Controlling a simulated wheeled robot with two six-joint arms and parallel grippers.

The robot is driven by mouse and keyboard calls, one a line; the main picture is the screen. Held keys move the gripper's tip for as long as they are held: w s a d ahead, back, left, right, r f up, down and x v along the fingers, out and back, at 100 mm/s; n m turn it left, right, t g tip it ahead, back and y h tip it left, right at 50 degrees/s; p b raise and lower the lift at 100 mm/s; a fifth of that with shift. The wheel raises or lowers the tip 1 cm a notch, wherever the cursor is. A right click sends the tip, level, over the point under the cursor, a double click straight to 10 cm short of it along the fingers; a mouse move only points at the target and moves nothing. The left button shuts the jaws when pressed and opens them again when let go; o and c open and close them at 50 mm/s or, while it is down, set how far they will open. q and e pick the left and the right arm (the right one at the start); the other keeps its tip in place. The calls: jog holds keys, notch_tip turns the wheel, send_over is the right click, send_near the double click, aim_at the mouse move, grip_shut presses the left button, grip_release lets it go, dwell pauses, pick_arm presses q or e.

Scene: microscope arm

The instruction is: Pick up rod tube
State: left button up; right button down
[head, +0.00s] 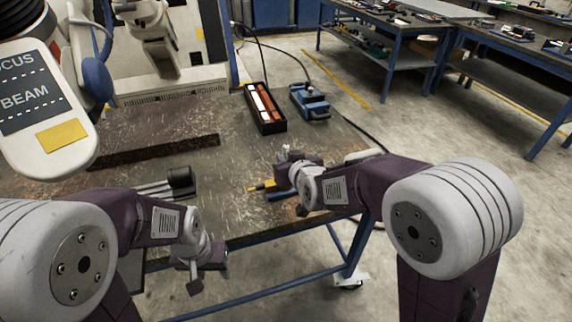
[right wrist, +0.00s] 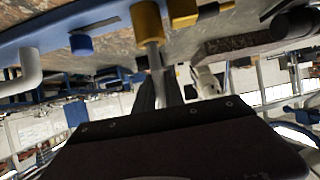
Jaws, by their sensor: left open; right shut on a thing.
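My right gripper (head: 286,172) is over the table's front right part, with its fingertips mostly hidden by its wrist in the head view. In the right wrist view its dark fingers (right wrist: 160,94) are shut around a metal rod with a yellow end (right wrist: 148,24). I cannot tell for sure that this is the rod tube. In the head view a yellow piece (head: 263,185) and a blue piece (head: 283,196) show beside this gripper. Several silver tubes with a dark end (head: 160,188) lie on the table at left. My left gripper (head: 194,282) is open and empty, in front of the table edge.
The worn table (head: 228,165) holds a black box with white and orange-red contents (head: 266,108) and a blue device with a cable (head: 310,102). A large white machine arm with a BEAM label (head: 45,110) overhangs the left. Other workbenches stand at back right.

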notch_tip(320, 180, up, 15)
jog(key=p, duration=0.8)
